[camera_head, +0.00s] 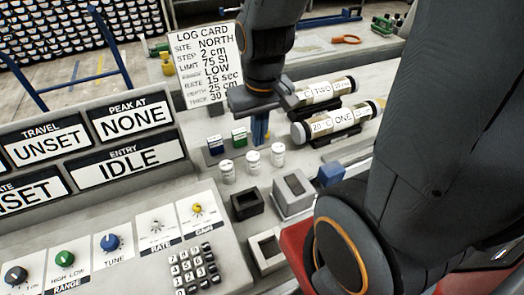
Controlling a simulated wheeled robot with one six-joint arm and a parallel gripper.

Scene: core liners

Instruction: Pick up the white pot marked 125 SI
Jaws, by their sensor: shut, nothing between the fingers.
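Three small white pots stand upright in a slanting row on the grey bench: a left pot (227,172), a middle pot (253,162) and a right pot (278,155). Their markings are too small to read, so I cannot tell which is 125 SI. My gripper (260,136) points down just behind the row, between the middle and right pots in the picture. Its fingers are shut and hold nothing. It appears apart from the pots.
A log card (207,60) stands behind my gripper. Two labelled core tubes, TWO (318,92) and ONE (340,120), lie right. A black open block (246,204) and a grey block (293,190) stand in front.

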